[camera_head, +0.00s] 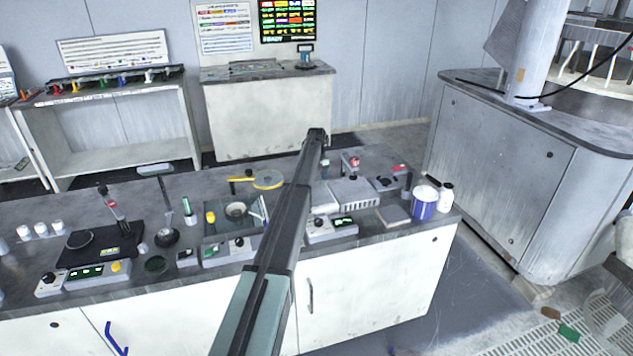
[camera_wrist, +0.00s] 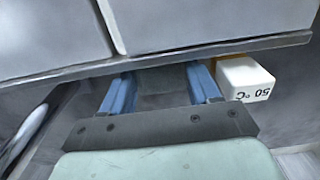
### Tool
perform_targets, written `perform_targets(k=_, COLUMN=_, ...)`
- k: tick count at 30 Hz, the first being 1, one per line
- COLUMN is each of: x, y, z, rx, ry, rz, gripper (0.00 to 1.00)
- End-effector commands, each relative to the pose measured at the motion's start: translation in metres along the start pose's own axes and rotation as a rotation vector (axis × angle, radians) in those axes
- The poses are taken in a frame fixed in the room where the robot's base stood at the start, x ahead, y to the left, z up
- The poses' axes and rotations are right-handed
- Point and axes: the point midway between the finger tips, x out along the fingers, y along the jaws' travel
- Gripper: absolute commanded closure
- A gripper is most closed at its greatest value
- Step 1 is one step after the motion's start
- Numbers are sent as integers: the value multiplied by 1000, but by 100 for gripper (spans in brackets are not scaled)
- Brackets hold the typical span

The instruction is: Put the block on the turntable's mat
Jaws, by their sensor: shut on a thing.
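In the wrist view my gripper (camera_wrist: 162,85) has its two blue fingers apart, with a dark grey block (camera_wrist: 161,88) between them. Its lower part is hidden by the gripper's front plate. In the head view my arm runs up over the bench, and I cannot make out the fingers or the block there. On the bench, a round disc with a yellow rim (camera_head: 268,180) lies just left of my arm. A grey round plate (camera_head: 236,210) sits in a dark square unit nearer the front. I cannot tell which of these is the turntable, or make out its mat.
A white box marked "50 °C" (camera_wrist: 246,81) is beside the right finger in the wrist view. The bench (camera_head: 345,258) is crowded: a black square unit (camera_head: 122,240) at left, a blue-and-white tub (camera_head: 424,205) at right. A rear cabinet (camera_head: 265,115) stands beyond.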

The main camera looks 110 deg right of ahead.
Motion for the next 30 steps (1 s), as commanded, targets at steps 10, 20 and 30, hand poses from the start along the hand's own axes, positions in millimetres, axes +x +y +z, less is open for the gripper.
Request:
perform_targets(k=10, x=3, y=0, z=0, rx=0, ry=1, rz=0, gripper=72)
perform_targets(k=20, x=5, y=0, z=0, rx=0, ry=1, rz=0, gripper=16)
perform_targets(k=30, x=2, y=0, z=0, rx=0, ry=1, rz=0, gripper=13)
